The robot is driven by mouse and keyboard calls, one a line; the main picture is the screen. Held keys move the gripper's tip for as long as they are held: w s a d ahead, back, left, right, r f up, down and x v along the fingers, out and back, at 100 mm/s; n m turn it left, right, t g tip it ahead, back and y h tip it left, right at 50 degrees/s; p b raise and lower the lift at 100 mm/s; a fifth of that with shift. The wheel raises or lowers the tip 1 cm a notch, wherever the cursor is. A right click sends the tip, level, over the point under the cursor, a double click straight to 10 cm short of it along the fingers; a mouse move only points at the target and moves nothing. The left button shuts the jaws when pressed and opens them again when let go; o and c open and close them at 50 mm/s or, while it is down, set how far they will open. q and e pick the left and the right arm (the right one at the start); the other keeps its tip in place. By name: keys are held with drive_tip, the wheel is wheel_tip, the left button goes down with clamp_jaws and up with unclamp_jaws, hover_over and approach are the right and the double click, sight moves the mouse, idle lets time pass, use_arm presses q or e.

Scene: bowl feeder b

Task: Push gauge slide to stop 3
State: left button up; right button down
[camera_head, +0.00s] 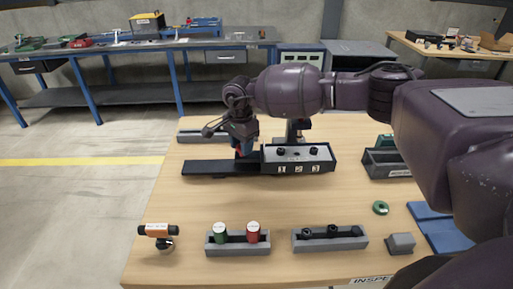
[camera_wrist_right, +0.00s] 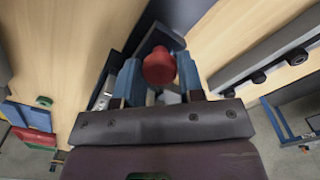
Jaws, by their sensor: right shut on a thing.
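The gauge stands in the middle of the table, with a dark flat rail (camera_head: 205,169) reaching left and a block marked 1, 2, 3 (camera_head: 298,168) at its right. My right gripper (camera_head: 243,153) points down at the rail, just left of the numbered block. In the right wrist view a red knob (camera_wrist_right: 158,66) sits between the two blue-grey fingers, and the gripper is shut on it. The gripper mostly hides the knob and the slide under it in the head view. My left gripper is out of view.
On the wooden table (camera_head: 190,210), a grey holder (camera_head: 238,250) with a green and a red cylinder, another grey holder (camera_head: 330,244), a grey block (camera_head: 400,243) and an orange-black device (camera_head: 158,232) line the front. A green ring (camera_head: 380,208) lies right. The area in front of the gauge is clear.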

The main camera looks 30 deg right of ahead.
drive_tip(key=a, duration=0.1)
drive_tip(key=w+a+b, duration=0.1)
drive_tip(key=a, duration=0.1)
drive_tip(key=w+a, duration=0.1)
drive_tip(key=shift+w+a, duration=0.15)
drive_tip(key=shift+a, duration=0.2)
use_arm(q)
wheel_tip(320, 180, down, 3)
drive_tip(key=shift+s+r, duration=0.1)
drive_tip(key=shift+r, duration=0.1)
use_arm(e)
drive_tip(key=c, duration=1.1)
unclamp_jaws()
drive_tip(key=o, duration=0.4)
drive_tip(key=shift+c, duration=0.2)
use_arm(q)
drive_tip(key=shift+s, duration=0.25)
use_arm(e)
drive_tip(key=shift+d, duration=0.1)
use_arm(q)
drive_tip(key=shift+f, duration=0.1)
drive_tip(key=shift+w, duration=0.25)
use_arm(e)
wheel_tip(320, 180, up, 11)
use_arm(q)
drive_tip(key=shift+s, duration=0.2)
use_arm(e)
drive_tip(key=shift+f, duration=0.1)
